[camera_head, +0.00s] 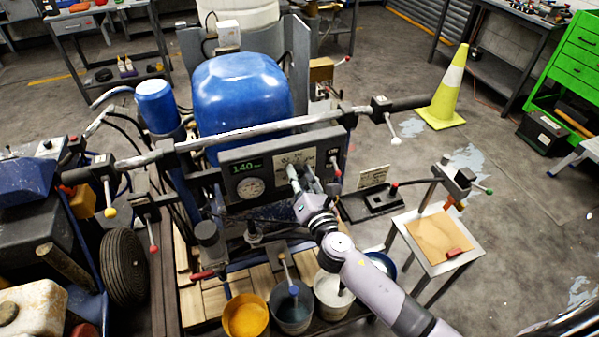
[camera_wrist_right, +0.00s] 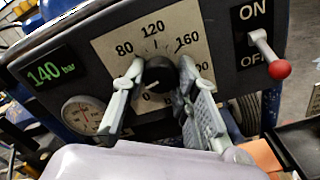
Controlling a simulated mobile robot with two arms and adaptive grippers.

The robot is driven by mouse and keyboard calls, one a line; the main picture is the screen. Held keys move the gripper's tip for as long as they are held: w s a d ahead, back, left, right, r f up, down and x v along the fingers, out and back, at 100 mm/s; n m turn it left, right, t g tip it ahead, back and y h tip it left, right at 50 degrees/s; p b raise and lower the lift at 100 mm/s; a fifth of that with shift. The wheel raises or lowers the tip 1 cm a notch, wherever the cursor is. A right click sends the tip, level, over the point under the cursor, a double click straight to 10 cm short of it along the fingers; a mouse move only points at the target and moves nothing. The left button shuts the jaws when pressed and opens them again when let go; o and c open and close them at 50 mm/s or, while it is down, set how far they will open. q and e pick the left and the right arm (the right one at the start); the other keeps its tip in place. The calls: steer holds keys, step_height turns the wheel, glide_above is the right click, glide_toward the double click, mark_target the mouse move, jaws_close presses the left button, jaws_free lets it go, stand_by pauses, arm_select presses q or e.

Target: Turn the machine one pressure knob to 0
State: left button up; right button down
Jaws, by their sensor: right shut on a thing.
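The line striper (camera_head: 242,90) with its blue tank stands in the middle of the head view. Its dark control panel (camera_head: 238,160) has a green display (camera_wrist_right: 50,70) reading 140 bar. The black pressure knob (camera_wrist_right: 160,74) sits on a beige dial plate (camera_wrist_right: 120,40) marked 0 to 200. My right gripper (camera_head: 298,178) is at the panel. In the right wrist view its two fingers (camera_wrist_right: 160,82) are shut on the knob, one on each side. The fingers partly hide the knob and dial, and I cannot tell the pointer's setting surely. My left gripper is not in view.
A round gauge (camera_wrist_right: 84,116) is left of the dial. A red-tipped ON/OFF lever (camera_wrist_right: 279,69) is close on the right. The handlebar (camera_head: 250,132) crosses above the panel. Paint buckets (camera_head: 246,316) stand below. A small table (camera_head: 438,238) and yellow cone (camera_head: 444,92) are to the right.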

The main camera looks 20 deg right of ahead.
steer(key=n+p, duration=0.1)
steer(key=n, duration=0.2)
steer(key=shift+n, duration=0.4)
steer(key=shift+n+p, duration=0.9)
steer(key=shift+n, duration=0.7)
steer(key=shift+f, duration=0.1)
steer(key=c, duration=1.2)
jaws_free()
steer(key=shift+c, duration=0.2)
steer(key=s, duration=1.2)
steer(key=shift+d, duration=0.25)
